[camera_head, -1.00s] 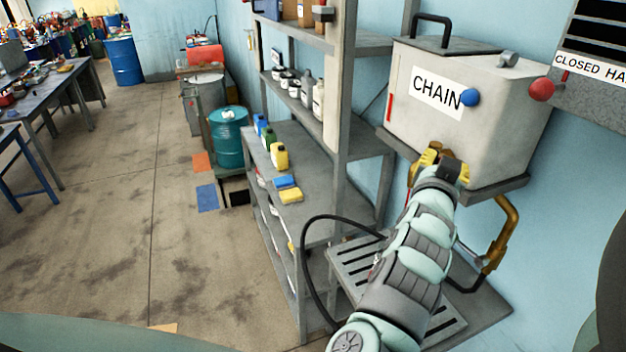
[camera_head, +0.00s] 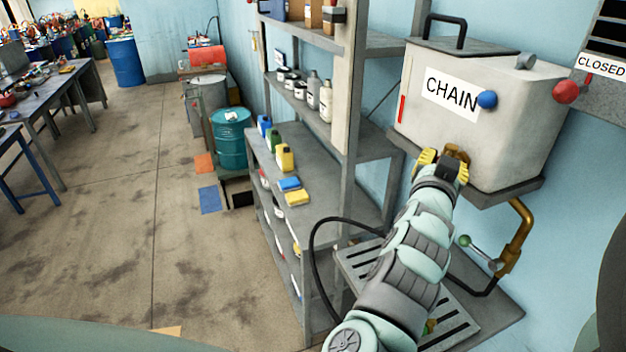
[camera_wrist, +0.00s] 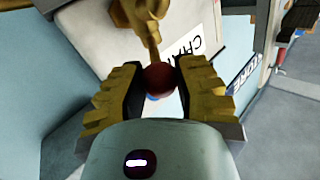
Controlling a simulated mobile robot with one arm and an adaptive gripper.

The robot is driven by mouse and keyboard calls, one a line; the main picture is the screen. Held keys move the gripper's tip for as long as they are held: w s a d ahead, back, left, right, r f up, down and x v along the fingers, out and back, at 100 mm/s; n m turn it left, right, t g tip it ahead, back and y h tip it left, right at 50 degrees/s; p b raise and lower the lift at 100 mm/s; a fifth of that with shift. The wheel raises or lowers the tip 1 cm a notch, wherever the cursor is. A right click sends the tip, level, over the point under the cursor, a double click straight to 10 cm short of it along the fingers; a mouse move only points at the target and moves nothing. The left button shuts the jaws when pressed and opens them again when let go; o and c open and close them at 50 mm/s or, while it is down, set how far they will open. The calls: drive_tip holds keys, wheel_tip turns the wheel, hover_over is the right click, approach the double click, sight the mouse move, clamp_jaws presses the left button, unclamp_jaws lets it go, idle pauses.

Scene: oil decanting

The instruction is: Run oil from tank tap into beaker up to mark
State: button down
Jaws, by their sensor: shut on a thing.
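The grey tank (camera_head: 480,110) labelled CHAIN stands on a wall shelf at the upper right, with a blue knob (camera_head: 487,99) on its front. My gripper (camera_head: 442,160), with yellow fingers, is at the tank's lower front. In the wrist view its fingers are closed on a dark red ball knob (camera_wrist: 160,78) at the end of a brass tap lever (camera_wrist: 150,38). The head view hides this knob behind the gripper. No beaker or level mark can be made out. A small yellow-green thing (camera_head: 431,326) shows beside my arm on the slotted tray (camera_head: 455,318), mostly hidden.
A brass pipe (camera_head: 520,230) with a green-tipped lever (camera_head: 480,250) hangs right of my arm. A red ball (camera_head: 565,92) is at the right. A shelf rack (camera_head: 350,80) with bottles stands close left. A black hose (camera_head: 313,260) loops beside the tray. Open floor lies further left.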

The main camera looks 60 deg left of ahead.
drive_tip(key=shift+r, duration=0.25)
drive_tip(key=c, duration=1)
unclamp_jaws()
drive_tip(key=o, duration=0.4)
drive_tip(key=shift+f, duration=0.1)
drive_tip(key=v, duration=0.7)
drive_tip(key=shift+s, duration=0.3)
